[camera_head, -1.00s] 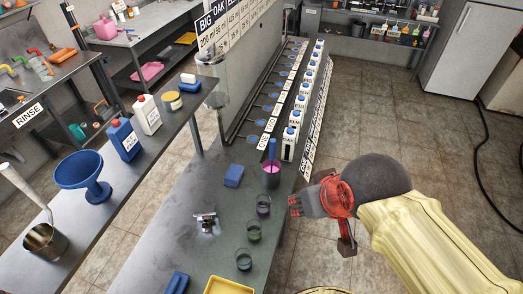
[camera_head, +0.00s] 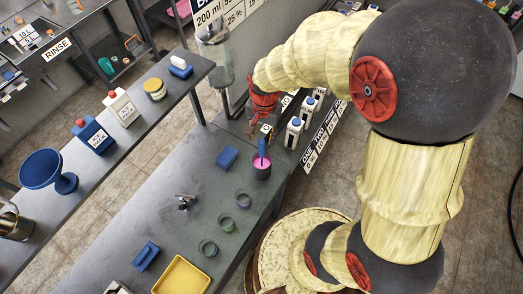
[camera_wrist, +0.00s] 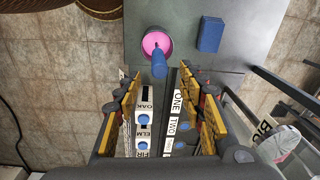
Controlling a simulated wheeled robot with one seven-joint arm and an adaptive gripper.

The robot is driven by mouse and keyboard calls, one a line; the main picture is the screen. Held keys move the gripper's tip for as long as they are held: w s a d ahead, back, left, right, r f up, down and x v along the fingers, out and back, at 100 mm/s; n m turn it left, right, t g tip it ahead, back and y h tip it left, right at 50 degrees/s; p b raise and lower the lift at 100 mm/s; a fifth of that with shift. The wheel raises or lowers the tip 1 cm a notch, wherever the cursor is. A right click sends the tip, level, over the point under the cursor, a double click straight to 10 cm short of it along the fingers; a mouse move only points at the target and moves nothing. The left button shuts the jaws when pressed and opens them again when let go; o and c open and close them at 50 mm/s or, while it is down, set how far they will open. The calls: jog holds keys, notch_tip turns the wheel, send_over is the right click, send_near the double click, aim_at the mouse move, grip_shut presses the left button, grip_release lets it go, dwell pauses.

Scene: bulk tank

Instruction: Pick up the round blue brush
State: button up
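A blue cylindrical handle (camera_head: 262,148), which appears to be the round blue brush, stands up out of a small cup of pink liquid (camera_head: 262,171) on the grey bench. In the wrist view the blue handle (camera_wrist: 159,66) points toward me, and its lower end is hidden in the pink cup (camera_wrist: 157,42). My gripper (camera_head: 264,118) is just behind the cup in the head view. In the wrist view my gripper (camera_wrist: 158,82) is open, its yellow-lined fingers apart, with the handle's end near the gap between the tips. No contact shows.
A blue block (camera_head: 227,157) lies left of the cup, with several dark glass cups in front of it. Labelled cartons (camera_head: 294,131) stand in a row behind and to the right, close to my gripper. A clear cylinder (camera_head: 213,45) stands at the back.

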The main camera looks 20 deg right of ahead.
aim_at(262, 152)
jog(key=shift+m+g, duration=0.4)
jog(key=shift+m, duration=0.4)
notch_tip(262, 152, down, 6)
jog(key=shift+w+f+p, duration=0.1)
jog(key=shift+p, duration=0.2)
notch_tip(262, 152, down, 5)
jog(key=shift+a+f, duration=0.1)
jog(key=c, duration=0.3)
grip_shut()
